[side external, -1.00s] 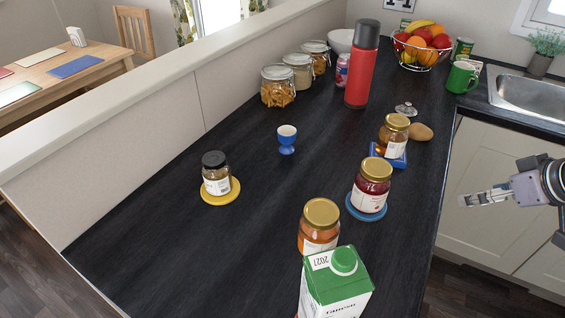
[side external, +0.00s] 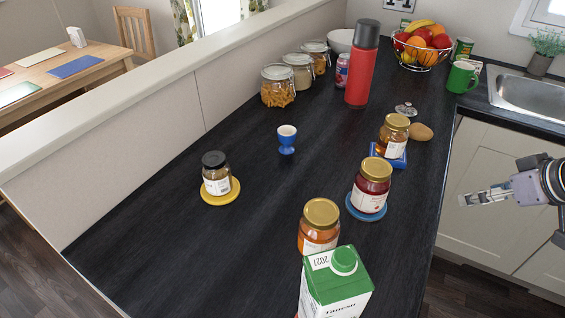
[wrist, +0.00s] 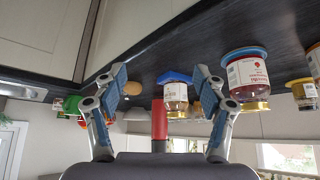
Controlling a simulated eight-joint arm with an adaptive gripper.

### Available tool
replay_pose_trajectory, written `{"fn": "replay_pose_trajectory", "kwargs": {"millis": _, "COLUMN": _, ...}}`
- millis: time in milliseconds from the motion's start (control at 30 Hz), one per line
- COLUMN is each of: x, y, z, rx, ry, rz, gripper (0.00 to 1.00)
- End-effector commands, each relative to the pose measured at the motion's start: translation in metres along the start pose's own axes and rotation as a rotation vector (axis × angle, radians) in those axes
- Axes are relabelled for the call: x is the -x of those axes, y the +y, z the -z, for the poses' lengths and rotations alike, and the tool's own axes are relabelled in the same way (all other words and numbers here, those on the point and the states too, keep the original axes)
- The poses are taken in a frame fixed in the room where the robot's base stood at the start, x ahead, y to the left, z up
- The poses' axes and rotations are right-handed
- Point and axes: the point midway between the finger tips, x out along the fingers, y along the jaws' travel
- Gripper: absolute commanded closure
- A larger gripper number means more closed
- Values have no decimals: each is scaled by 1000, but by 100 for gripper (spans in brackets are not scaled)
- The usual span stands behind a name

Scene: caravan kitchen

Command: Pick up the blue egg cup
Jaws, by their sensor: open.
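The blue egg cup (side external: 287,142) stands upright in the middle of the dark counter, with a pale inside or content at its top. Bare counter surrounds it. My gripper (side external: 466,200) is off the right edge of the counter, in front of the cabinet doors and well apart from the egg cup. In the wrist view my gripper (wrist: 159,84) has its two fingers spread wide with nothing held between them. The wrist picture appears upside down. I cannot make out the egg cup in it.
Between my gripper and the egg cup stand a red jam jar (side external: 371,187) on a blue coaster and an amber jar (side external: 392,136) on a blue stand. A carton (side external: 335,285) and orange jar (side external: 319,228) stand in front. A dark-lidded jar (side external: 216,174) is left, a red flask (side external: 361,70) behind.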

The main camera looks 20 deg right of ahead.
Motion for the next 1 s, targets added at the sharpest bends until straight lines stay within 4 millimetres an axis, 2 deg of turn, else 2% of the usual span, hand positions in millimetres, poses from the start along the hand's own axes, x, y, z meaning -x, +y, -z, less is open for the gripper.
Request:
{"fn": "replay_pose_trajectory", "kwargs": {"millis": 167, "x": 3, "y": -9, "z": 27, "rx": 13, "ry": -7, "rz": 11, "gripper": 29}}
{"fn": "replay_pose_trajectory", "kwargs": {"millis": 467, "x": -5, "y": -54, "z": 120, "rx": 54, "ry": -37, "rz": 45, "gripper": 29}}
{"fn": "replay_pose_trajectory", "kwargs": {"millis": 700, "x": -30, "y": -106, "z": 185, "rx": 88, "ry": -59, "rz": 67, "gripper": 29}}
{"fn": "replay_pose_trajectory", "kwargs": {"millis": 867, "x": -54, "y": -148, "z": 219, "rx": 111, "ry": -71, "rz": 81, "gripper": 29}}
{"fn": "replay_pose_trajectory", "kwargs": {"millis": 1000, "x": -78, "y": -190, "z": 242, "rx": 131, "ry": -82, "rz": 90, "gripper": 29}}
